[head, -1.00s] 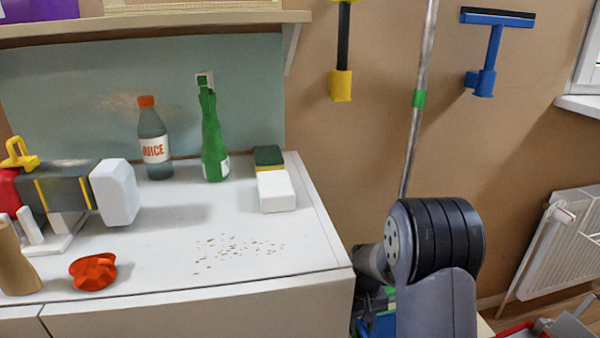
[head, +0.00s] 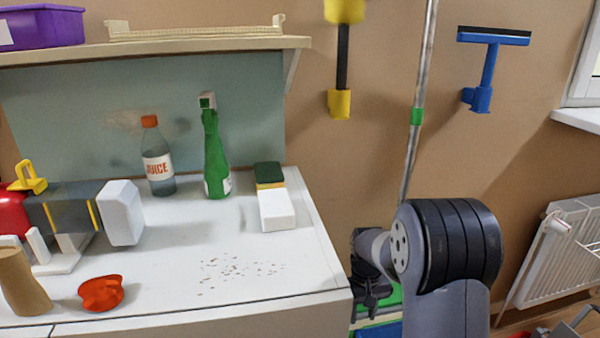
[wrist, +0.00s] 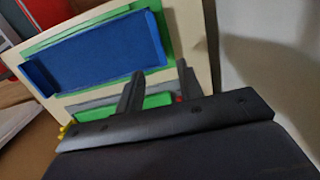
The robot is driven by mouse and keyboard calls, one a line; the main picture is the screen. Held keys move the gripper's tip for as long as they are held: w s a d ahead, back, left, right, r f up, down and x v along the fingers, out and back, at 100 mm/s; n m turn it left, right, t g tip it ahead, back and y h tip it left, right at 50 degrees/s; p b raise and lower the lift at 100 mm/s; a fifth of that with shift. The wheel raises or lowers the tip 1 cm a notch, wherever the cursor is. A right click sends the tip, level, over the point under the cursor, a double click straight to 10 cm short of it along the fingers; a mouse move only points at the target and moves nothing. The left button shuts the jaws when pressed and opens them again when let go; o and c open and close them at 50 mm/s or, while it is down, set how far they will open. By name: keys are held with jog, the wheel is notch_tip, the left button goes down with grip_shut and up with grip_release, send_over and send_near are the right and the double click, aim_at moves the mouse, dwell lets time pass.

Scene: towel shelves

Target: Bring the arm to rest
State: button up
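My arm is folded at the right of the head view, beside the counter's right end. My gripper (wrist: 158,88) shows in the wrist view with its two dark fingers apart and nothing between them. Past the fingers lie a blue block (wrist: 105,52) and green pieces on a pale board (wrist: 207,40). In the head view the dark end of my arm hangs low beside the counter edge, and its fingers cannot be made out there.
A metal pole (head: 424,70) stands behind my arm. A radiator (head: 562,260) is at right.

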jog(key=f+b, duration=0.1)
jog(key=f, duration=0.2)
jog(key=f+b, duration=0.1)
jog(key=f, duration=0.1)
jog(key=f+b, duration=0.2)
jog(key=f, duration=0.1)
jog(key=shift+s+d+f, duration=0.15)
jog(key=shift+s+f, duration=0.15)
jog(key=shift+s, duration=0.1)
notch_tip(320, 180, up, 5)
jog(key=p, duration=0.2)
jog(key=shift+r+p, duration=0.1)
jog(key=shift+p, duration=0.2)
